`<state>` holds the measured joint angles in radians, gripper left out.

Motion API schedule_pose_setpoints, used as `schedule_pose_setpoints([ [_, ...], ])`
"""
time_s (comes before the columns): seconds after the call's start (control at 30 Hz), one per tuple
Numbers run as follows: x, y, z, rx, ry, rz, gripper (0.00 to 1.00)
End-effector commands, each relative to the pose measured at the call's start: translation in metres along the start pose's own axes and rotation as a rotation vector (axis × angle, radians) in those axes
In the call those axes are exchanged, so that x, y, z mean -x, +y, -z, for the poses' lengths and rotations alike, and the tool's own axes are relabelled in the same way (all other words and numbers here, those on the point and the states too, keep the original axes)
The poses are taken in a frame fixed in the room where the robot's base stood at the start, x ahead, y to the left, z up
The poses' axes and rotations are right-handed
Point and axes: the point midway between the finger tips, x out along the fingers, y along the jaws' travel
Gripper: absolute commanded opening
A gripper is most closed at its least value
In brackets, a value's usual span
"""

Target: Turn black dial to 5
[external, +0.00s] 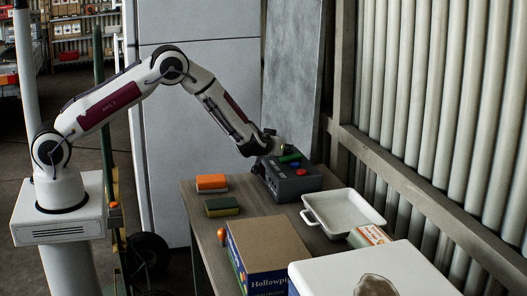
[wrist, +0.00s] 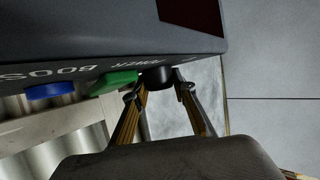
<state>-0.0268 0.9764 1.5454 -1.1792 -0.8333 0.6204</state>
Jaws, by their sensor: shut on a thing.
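The dark grey control box (external: 288,182) stands at the far end of the table and also fills the top of the wrist view (wrist: 80,32). In the wrist view, a black dial (wrist: 158,76) sticks out from its face. My gripper (wrist: 160,90) is shut on the black dial, one finger on each side. A green control (wrist: 114,82) and a blue control (wrist: 50,91) sit beside it on the same face. In the external view, my gripper (external: 266,150) is at the box's top left and the dial is hidden there. The dial's pointer and numbers are not readable.
A white tray (external: 309,217) is to the right. A cardboard box (external: 266,246) and a white box (external: 335,277) stand in front. A corrugated wall (external: 440,120) rises at the right.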

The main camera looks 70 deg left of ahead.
Motion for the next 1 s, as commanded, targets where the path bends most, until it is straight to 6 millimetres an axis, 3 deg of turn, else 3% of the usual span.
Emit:
schedule_pose_setpoints([
  [0.5,-0.0005,0.0003,0.0013,0.062,0.003,0.147,0.05],
  [1.0,-0.0006,-0.0007,0.0024,0.073,0.004,0.174,0.05],
])
